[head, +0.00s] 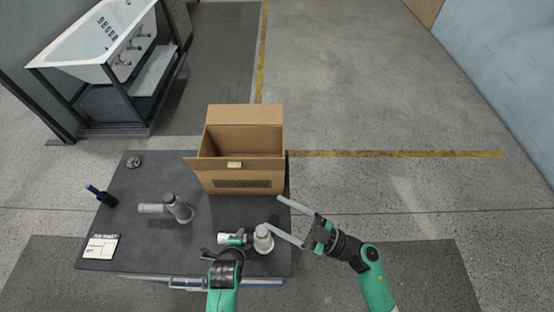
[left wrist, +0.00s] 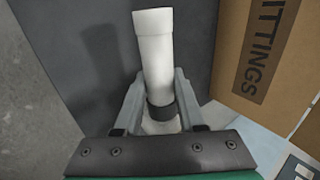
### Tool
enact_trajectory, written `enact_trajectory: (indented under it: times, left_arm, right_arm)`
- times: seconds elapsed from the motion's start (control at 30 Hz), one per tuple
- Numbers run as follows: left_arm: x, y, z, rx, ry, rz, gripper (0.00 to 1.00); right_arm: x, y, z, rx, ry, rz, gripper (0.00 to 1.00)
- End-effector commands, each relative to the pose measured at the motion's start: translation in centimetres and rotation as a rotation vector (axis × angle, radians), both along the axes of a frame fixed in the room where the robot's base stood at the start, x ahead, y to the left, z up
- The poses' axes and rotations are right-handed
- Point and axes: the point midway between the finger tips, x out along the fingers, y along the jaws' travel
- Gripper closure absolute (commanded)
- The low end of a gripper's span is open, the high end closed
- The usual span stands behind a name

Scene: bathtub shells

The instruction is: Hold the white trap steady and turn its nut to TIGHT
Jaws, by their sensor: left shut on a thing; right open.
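The white trap (head: 263,240) is near the front right of the dark table, with an upright round part at its right end. My left gripper (head: 228,243) is shut on the trap at its left part. In the left wrist view, the trap's white pipe (left wrist: 155,55) rises between the two fingers of my left gripper (left wrist: 160,92), with a dark collar (left wrist: 162,111) low on it. My right gripper (head: 273,212) is open and empty, its long fingers pointing left close to the trap's upright part. The nut's TIGHT mark cannot be made out.
A grey trap-like fitting (head: 170,208) lies mid-table. An open cardboard box (head: 240,180) stands behind, also in the left wrist view (left wrist: 275,60). A dark blue-tipped tool (head: 100,196), a small round part (head: 134,162) and a printed card (head: 101,247) are at the left.

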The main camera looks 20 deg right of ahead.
Motion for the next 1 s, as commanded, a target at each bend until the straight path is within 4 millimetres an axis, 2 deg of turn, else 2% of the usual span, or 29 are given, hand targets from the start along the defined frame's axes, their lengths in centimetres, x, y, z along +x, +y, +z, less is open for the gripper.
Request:
enact_trajectory:
  times: [0.3, 0.7, 0.83, 1.0]
  left_arm:
    - [0.0, 0.0, 0.0, 0.000, -0.001, 0.000, 1.00]
    - [0.0, 0.0, 0.0, 0.000, -0.001, 0.000, 1.00]
    - [0.0, 0.0, 0.0, 0.000, -0.001, 0.000, 1.00]
    - [0.0, 0.0, 0.0, 0.000, -0.001, 0.000, 1.00]
  right_arm:
    - [2.3, 0.1, 7.2, 0.033, -0.156, -0.007, 0.23]
    - [3.8, -0.3, 15.7, 0.091, -0.335, -0.048, 0.23]
    - [3.9, -0.3, 17.1, 0.103, -0.364, -0.056, 0.23]
    - [4.0, -0.4, 17.7, 0.108, -0.376, -0.058, 0.23]
